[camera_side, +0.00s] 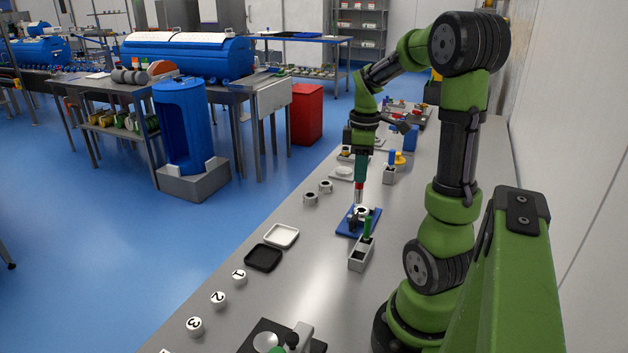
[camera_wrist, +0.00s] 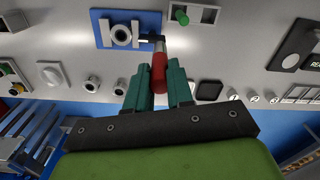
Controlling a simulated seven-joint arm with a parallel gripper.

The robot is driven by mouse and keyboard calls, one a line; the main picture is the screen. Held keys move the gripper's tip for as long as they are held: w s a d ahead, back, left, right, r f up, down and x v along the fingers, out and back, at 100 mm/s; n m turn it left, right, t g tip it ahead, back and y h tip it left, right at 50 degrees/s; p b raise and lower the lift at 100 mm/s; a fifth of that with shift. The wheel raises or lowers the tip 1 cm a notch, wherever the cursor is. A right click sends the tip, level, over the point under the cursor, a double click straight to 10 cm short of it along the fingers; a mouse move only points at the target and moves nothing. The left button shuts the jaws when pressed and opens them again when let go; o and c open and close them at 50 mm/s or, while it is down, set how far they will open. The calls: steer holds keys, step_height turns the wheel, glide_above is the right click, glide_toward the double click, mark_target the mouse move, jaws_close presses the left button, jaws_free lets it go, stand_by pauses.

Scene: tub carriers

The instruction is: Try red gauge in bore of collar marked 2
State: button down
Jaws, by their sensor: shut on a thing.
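My gripper (camera_side: 360,180) has teal fingers and is shut on the red gauge (camera_wrist: 159,72), which hangs upright in the side view with its metal end down. The blue fixture plate (camera_side: 346,231) lies just below, with a pale collar (camera_side: 362,211) held on it. In the wrist view the collar (camera_wrist: 120,33) shows its open bore, and the gauge's metal end appears beside it, to the right. The end looks close above the fixture; I cannot tell whether it touches. No number is readable on this collar. White round pieces marked 1 (camera_side: 239,277), 2 (camera_side: 219,299) and 3 (camera_side: 195,325) stand in a row nearer the camera.
A grey holder (camera_side: 358,260) with a green gauge (camera_side: 367,228) stands close to the fixture. Two loose collars (camera_side: 310,198) (camera_side: 326,186) lie to its left. A white tray (camera_side: 295,232) and a black tray (camera_side: 263,258) lie nearer. Open bench separates these.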

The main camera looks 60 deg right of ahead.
steer(key=w+d+f, duration=0.1)
steer(key=d, duration=0.7)
step_height(320, 180, down, 6)
steer(key=shift+f, duration=0.15)
steer(key=shift+w+f, duration=0.1)
steer(key=shift+f, duration=0.2)
stand_by(2.4)
steer(key=w+a+r+n, duration=0.2)
steer(key=w+a+n, duration=0.1)
steer(key=w+a, duration=0.55)
steer(key=w+a+r+m, duration=0.2)
steer(key=a, duration=0.6)
steer(key=w+a+r+m, duration=0.2)
steer(key=a, duration=0.6)
steer(key=w+a+r+m, duration=0.2)
steer(key=a, duration=0.6)
steer(key=shift+w+a+r, duration=0.15)
steer(key=shift+a+r, duration=0.05)
steer(key=shift+r, duration=0.15)
